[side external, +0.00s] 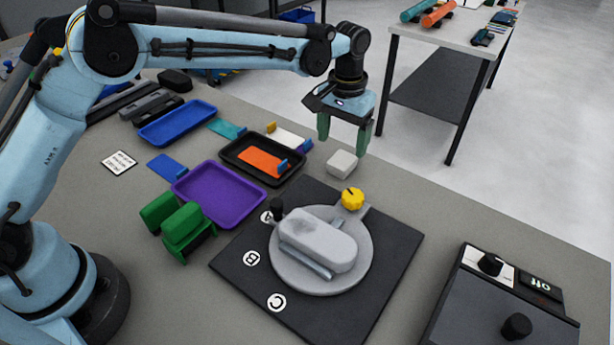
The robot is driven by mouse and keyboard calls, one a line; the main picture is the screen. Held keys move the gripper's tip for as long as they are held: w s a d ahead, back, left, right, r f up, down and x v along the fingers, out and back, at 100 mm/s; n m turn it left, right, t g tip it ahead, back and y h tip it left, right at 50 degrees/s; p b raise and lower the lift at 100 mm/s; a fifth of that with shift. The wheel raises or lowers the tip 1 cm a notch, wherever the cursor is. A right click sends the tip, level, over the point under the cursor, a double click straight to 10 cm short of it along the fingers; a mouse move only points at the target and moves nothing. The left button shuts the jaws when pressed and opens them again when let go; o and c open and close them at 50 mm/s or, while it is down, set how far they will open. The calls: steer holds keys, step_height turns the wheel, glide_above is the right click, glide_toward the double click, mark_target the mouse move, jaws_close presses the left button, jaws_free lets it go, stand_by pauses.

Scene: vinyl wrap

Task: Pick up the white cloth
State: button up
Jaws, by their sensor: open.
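The white cloth appears to be the small off-white, block-shaped piece (342,164) on the grey table, to the right of the black tray. My gripper (343,147) points down above it. Its two green fingers are spread apart and nothing is held between them. The cloth's upper part shows just below the fingertips. I cannot tell the exact height of the fingertips over it.
A round grey plate (357,275) with a grey rounded block (318,242) and a yellow knob (353,199) sits on a black mat (236,268) in front. Purple (232,222), black (228,155) and blue (150,138) trays lie left. A control box (460,312) stands front right.

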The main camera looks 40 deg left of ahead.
mark_target(343, 160)
steer(key=shift+w+d+f, duration=0.1)
steer(key=shift+f, duration=1.3)
steer(key=shift+w+d+f, duration=0.1)
steer(key=shift+f, duration=1.25)
steer(key=shift+c, duration=0.3)
steer(key=c, duration=1.1)
steer(key=shift+c, duration=0.2)
steer(key=shift+r, duration=0.15)
steer(key=shift+r, duration=0.6)
step_height(343, 160, up, 3)
steer(key=shift+r, duration=0.1)
steer(key=s+d+r, duration=0.2)
steer(key=s, duration=0.1)
steer(key=s+d+r, duration=0.2)
steer(key=d, duration=0.1)
steer(key=s+d+r, duration=0.2)
steer(key=s, duration=0.1)
steer(key=shift+s+d+r, duration=0.2)
steer(key=shift+s+d, duration=0.15)
steer(key=shift+d, duration=0.05)
